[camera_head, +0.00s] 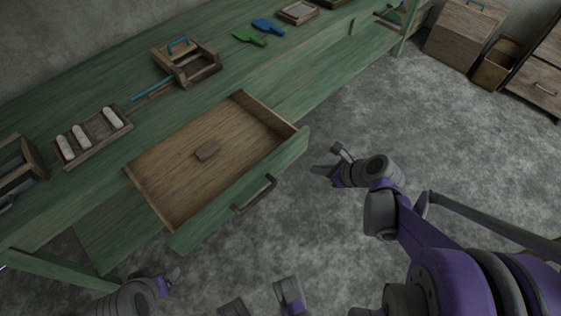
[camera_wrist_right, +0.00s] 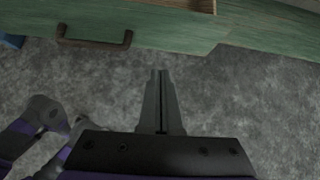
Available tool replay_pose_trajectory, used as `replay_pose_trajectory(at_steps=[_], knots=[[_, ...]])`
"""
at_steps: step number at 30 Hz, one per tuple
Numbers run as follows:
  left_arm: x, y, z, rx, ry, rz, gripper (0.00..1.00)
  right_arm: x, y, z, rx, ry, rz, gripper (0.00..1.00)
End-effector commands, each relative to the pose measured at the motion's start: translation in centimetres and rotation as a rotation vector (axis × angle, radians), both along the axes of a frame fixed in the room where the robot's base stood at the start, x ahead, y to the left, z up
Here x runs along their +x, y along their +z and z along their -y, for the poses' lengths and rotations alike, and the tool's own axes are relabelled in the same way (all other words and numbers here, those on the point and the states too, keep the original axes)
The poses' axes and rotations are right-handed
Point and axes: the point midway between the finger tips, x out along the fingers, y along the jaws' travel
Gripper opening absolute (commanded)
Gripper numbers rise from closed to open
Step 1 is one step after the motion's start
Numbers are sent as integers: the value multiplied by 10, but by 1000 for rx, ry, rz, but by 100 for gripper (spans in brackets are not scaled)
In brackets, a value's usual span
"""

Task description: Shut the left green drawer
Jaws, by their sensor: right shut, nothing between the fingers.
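The left green drawer (camera_head: 240,198) is pulled far out of the green workbench in the head view.
On the bench top (camera_head: 110,85) are a tray with pale rolls (camera_head: 83,137), a wooden box (camera_head: 188,62), and green (camera_head: 248,37) and blue (camera_head: 268,26) brushes. Grey floor (camera_head: 440,140) is free to the right. A wooden cabinet (camera_head: 465,35) stands at the back right.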

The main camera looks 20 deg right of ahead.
Motion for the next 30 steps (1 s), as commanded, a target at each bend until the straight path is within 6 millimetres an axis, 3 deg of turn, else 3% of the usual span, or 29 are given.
replay_pose_trajectory(at_steps=[7, 19, 24, 30], knots=[[0, -8, 0, 0, 0, -3, 77, 15, -16, -3, 35, -31, -2, 0], [0, -33, 0, 0, 0, -11, 77, 70, -76, -23, 32, -30, -2, 0], [0, -30, 0, 0, 0, -10, 77, 94, -71, -32, 32, -30, -2, 0], [0, -30, 0, 0, 0, -10, 77, 105, -70, -35, 32, -32, -1, 0]])
